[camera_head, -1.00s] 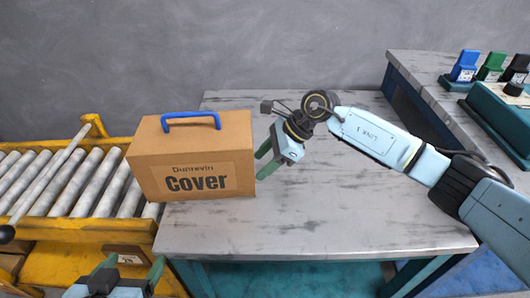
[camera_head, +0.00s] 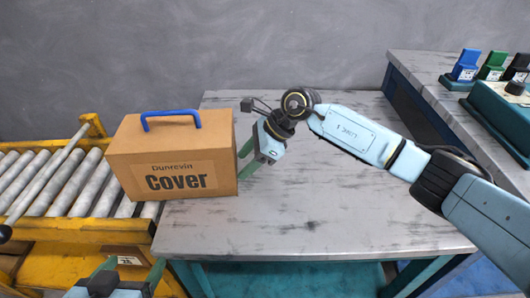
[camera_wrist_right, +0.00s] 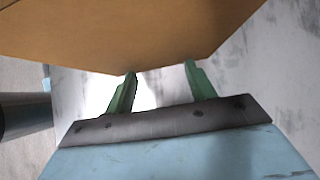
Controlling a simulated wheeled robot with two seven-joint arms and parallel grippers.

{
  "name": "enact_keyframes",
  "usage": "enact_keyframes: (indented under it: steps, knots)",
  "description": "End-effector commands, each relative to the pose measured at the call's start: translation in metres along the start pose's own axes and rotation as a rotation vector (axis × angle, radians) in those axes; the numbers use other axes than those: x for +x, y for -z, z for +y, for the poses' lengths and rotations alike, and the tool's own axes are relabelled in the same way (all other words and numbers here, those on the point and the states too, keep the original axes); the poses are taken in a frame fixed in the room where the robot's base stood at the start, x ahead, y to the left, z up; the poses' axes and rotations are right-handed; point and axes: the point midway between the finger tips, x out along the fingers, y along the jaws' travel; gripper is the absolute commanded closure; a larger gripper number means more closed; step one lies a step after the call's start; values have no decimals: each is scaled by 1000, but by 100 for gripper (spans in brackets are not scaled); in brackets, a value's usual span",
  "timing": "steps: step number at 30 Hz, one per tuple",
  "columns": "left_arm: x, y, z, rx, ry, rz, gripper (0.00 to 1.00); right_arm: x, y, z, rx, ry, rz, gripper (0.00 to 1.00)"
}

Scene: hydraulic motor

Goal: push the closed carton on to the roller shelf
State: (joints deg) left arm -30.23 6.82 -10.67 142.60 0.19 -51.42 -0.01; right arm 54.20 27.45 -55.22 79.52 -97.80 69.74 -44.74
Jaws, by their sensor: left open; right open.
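The closed carton (camera_head: 172,150), brown with a blue handle and the word "Cover", stands upright at the left end of the grey table. Its left part is over the edge of the roller shelf (camera_head: 75,182). My right gripper (camera_head: 245,163) is open, with its green fingers at the carton's right side. In the right wrist view the carton (camera_wrist_right: 130,35) fills the top, right at the tips of the open fingers (camera_wrist_right: 160,72); contact is hard to judge. My left gripper (camera_head: 130,268) is open and empty at the bottom left, below the table's front edge.
The table (camera_head: 330,200) is clear right of the carton. A yellow frame with a lever (camera_head: 45,175) borders the rollers. A side bench (camera_head: 430,85) at the right carries a teal box (camera_head: 500,110) and blue, green and black items.

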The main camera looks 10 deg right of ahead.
Motion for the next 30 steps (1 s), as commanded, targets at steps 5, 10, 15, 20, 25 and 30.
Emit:
enact_keyframes:
  steps: [5,10,15,20,25,30]
  knots:
    - [2,-3,0,0,0,0,24,8,-12,0,-4,-2,-6,45]
    - [3,-6,0,0,0,0,24,14,-19,-2,-3,-1,-6,45]
    - [5,-8,0,0,0,0,24,21,-27,-3,-3,-1,-5,45]
    - [5,-10,0,0,0,0,24,24,-32,-4,-3,-1,-5,45]
    - [5,-9,0,0,0,0,24,25,-33,-4,-3,-1,-4,45]
    - [5,-10,0,0,0,0,24,25,-33,-4,-3,-1,-4,45]
